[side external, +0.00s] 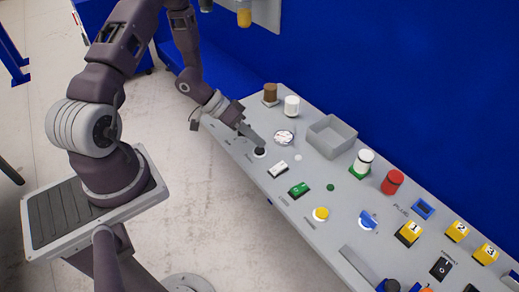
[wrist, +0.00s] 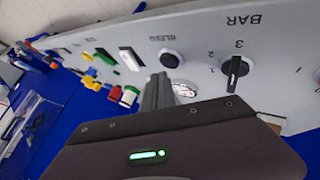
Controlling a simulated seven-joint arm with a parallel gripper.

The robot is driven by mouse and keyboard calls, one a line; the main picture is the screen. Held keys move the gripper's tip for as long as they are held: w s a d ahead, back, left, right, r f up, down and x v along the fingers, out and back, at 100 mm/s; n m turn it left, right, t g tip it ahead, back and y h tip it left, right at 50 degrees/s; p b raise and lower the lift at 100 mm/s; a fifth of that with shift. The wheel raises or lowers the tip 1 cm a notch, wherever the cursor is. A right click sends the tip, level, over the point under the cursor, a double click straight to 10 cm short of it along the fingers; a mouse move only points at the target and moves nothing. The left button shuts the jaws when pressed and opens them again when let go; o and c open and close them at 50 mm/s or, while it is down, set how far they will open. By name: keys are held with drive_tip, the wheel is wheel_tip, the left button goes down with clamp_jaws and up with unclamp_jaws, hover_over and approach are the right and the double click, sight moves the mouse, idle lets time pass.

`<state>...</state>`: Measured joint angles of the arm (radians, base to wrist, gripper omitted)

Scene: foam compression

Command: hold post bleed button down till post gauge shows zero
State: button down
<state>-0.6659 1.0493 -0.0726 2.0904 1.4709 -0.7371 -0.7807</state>
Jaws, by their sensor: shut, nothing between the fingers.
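The black bleed button (side external: 259,152) sits on the grey sloping panel; in the wrist view it is the round black button (wrist: 170,58) next to the word BLEED. My gripper (side external: 256,141) is shut and empty, with its fingertips (wrist: 160,78) pointing down at the button and very close to it. I cannot tell whether they touch it or whether it is pressed. The round white gauge (side external: 284,137) lies just beyond the button. In the wrist view the gauge (wrist: 184,88) is partly hidden by my gripper, and its needle is too small to read.
A black BAR selector knob (wrist: 237,70) is beside the button. A white switch (side external: 278,169), a green switch (side external: 299,189) and a yellow button (side external: 320,214) run along the panel's near side. An open grey box (side external: 332,136) and white cylinder (side external: 291,106) stand farther back.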

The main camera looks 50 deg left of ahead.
sight(256, 149)
idle(0.3)
drive_tip(key=shift+f, duration=0.4)
drive_tip(key=shift+f, duration=0.45)
idle(0.4)
drive_tip(key=shift+r, duration=0.15)
idle(1.5)
drive_tip(key=shift+r, duration=0.7)
drive_tip(key=shift+r, duration=2.55)
